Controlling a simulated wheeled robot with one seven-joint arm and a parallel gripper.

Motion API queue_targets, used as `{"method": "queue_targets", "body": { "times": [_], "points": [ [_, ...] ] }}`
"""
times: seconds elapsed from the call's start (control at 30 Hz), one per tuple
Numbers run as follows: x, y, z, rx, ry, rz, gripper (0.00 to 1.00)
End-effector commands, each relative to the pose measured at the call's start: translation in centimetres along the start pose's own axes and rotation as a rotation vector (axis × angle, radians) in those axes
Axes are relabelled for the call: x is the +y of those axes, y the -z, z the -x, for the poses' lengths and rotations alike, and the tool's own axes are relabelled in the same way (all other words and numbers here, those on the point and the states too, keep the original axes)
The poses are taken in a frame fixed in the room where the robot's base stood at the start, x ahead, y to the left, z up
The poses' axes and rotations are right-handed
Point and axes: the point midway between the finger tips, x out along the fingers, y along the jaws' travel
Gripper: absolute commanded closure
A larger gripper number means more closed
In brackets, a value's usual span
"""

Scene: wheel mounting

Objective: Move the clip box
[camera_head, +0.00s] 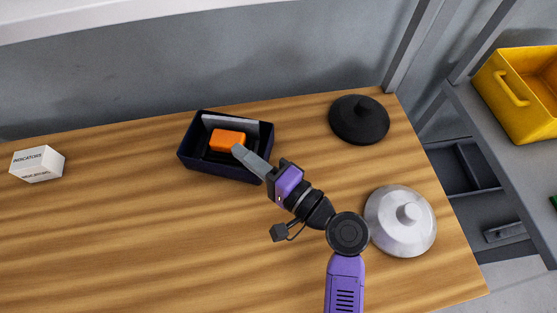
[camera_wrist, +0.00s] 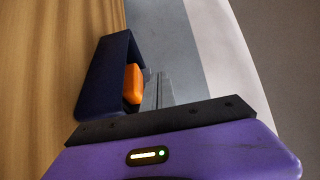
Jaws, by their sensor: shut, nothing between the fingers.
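A dark navy open box (camera_head: 220,170) stands at the back middle of the wooden table; it looks like the clip box, though no label shows. An orange block (camera_head: 227,140) and a pale flat piece lie inside it. In the wrist view the box (camera_wrist: 97,88) and the orange block (camera_wrist: 133,84) show left of my fingers. My gripper (camera_head: 238,150) is shut and empty, its grey fingers reaching over the box's right side beside the orange block. My gripper's fingers also show in the wrist view (camera_wrist: 158,90). I cannot tell whether they touch the box or block.
A white box marked INDICATORS (camera_head: 37,164) stands at the far left of the table (camera_head: 130,230). A black lidded round piece (camera_head: 359,119) and a silver one (camera_head: 401,222) stand on the right. A yellow bin (camera_head: 520,95) sits on a grey shelf. The left front is clear.

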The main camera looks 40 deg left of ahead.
Motion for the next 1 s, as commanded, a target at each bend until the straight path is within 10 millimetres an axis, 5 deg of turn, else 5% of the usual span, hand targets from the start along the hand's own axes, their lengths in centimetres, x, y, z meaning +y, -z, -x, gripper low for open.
{"method": "queue_targets", "body": {
  "times": [0.4, 0.7, 1.0],
  "points": [
    [-0.1, 5.9, 5.9, 0.003, 0.001, 0.0, 1.0],
    [5.0, 5.5, 5.6, -0.001, -0.001, -0.002, 1.0],
    [5.0, 4.8, 4.9, 0.0, 0.0, 0.001, 1.0]
  ]
}}
